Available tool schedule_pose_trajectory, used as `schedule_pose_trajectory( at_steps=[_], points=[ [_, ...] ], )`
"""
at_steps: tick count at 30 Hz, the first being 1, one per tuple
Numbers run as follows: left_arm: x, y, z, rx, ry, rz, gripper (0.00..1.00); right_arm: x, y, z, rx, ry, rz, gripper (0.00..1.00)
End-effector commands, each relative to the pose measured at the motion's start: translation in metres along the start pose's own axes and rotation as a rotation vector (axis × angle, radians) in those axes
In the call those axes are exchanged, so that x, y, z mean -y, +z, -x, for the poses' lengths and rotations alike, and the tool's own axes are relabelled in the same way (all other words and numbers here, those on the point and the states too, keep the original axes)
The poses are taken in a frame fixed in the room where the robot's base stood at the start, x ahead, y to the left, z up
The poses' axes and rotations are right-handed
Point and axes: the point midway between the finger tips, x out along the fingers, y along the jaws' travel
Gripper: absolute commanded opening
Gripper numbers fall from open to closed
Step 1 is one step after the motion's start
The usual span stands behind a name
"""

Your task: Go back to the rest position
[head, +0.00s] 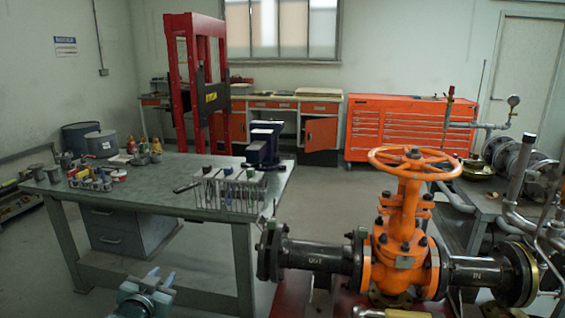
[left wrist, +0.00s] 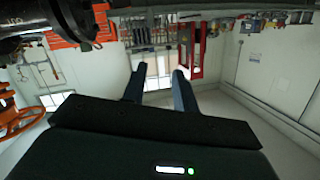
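My left gripper (head: 161,275) is low in the head view, in front of the workbench and left of the valve. Its two blue-grey fingers point up and stand apart with nothing between them. In the left wrist view the gripper (left wrist: 159,72) also shows open and empty, with the room upside down behind it. The orange gate valve (head: 398,245) stands upright on its dark pipe at the right, clear of my left gripper. Its orange handwheel (head: 414,163) lies level on top. The handwheel also shows at the left wrist view's left edge (left wrist: 18,122). My right gripper is not in view.
A grey workbench (head: 150,200) holds a wire tool rack (head: 232,190), a dark blue vise (head: 263,147) and small bottles. A red press (head: 190,75) stands behind it, with an orange tool cabinet (head: 392,127) at the back. Pipework (head: 520,170) fills the right.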

Motion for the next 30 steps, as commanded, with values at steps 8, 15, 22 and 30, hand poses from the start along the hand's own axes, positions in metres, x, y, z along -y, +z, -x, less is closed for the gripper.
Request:
schedule_pose_trajectory(
  at_steps=[8, 15, 22, 30],
  points=[
    [-0.12, 0.107, 0.118, 0.156, 0.191, 0.075, 0.29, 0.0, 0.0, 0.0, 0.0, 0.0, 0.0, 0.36],
    [-0.187, 0.149, 0.237, 0.284, 0.306, 0.183, 0.29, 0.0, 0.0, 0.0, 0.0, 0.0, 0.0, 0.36],
    [-0.206, 0.155, 0.283, 0.334, 0.339, 0.232, 0.29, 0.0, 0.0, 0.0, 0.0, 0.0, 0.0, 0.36],
    [-0.206, 0.155, 0.285, 0.337, 0.34, 0.234, 0.29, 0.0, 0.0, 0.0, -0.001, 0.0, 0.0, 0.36]
  ],
)
